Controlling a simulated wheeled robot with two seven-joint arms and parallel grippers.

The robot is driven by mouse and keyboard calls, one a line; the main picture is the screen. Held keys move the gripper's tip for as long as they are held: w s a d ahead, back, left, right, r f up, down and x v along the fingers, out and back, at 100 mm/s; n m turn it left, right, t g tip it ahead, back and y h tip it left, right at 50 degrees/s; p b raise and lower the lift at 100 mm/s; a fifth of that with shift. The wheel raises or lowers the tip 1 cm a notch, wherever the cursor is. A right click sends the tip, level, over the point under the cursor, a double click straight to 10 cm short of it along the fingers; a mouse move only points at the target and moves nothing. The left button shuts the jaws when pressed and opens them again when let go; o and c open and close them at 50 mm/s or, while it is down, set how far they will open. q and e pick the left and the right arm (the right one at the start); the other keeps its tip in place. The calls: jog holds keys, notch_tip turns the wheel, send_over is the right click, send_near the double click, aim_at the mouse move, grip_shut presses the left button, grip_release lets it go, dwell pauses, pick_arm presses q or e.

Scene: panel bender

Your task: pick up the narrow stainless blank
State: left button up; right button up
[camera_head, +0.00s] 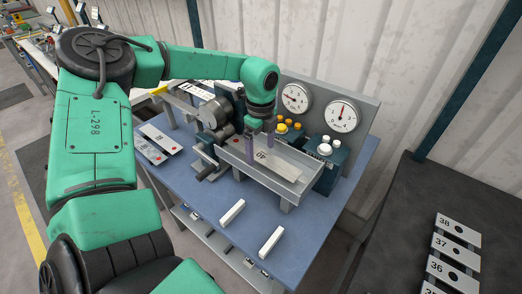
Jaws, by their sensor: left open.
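My green left arm comes in from the left. Its left gripper (260,148) points down over the metal tray (250,172) on the blue bench, fingers apart. A light grey flat plate (285,166) with dark markings lies in the tray, just beside and below the fingertips. I cannot tell whether the fingers touch it. I cannot tell from the picture which piece is the narrow stainless blank. My right gripper is not in view.
A gauge panel (318,101) with two dials and knob boxes (325,150) stands behind the tray. A dark grey machine (215,125) stands left of it. Two white bars (232,213) (271,242) lie at the front. Numbered plates (457,231) lie on a dark table at right.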

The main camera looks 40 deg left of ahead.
pick_arm(q)
jog(key=shift+c, duration=0.3)
jog(key=c, duration=1.4)
jog(key=shift+c, duration=0.2)
